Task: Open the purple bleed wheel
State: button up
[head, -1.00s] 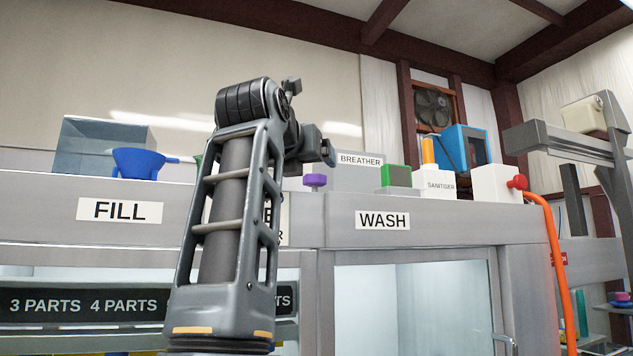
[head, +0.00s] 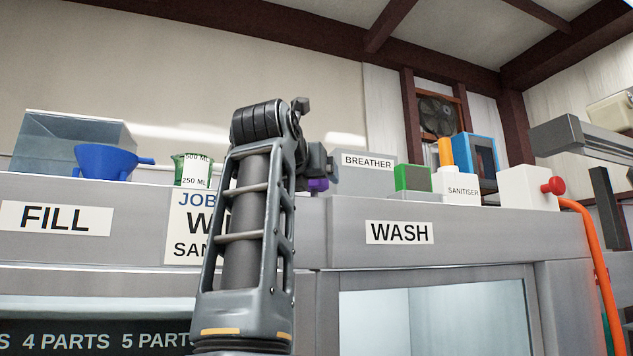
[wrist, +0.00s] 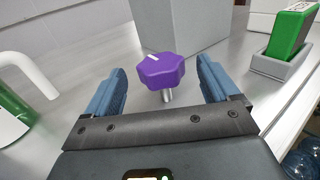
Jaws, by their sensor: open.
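The purple bleed wheel (wrist: 162,71) is a lobed knob with a white mark on top, on a short metal stem. In the wrist view it stands between and just beyond the fingers of my gripper (wrist: 160,88), which is open with a blue finger on each side. I see no contact with the wheel. In the head view only a small part of the purple wheel (head: 317,184) shows below my gripper (head: 320,165), on the ledge left of the breather box; my arm hides the rest.
The grey breather box (head: 365,178) stands behind the wheel. A green block in a grey holder (wrist: 284,66) is to the right in the wrist view. A green beaker (head: 190,171) and a blue funnel (head: 103,162) stand on the ledge to the left.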

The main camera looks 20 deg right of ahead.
aim_at(316, 183)
jog(key=shift+p+x, duration=0.75)
jog(key=shift+x, duration=1.9)
jog(key=shift+c, duration=0.4)
jog(key=c, duration=0.9)
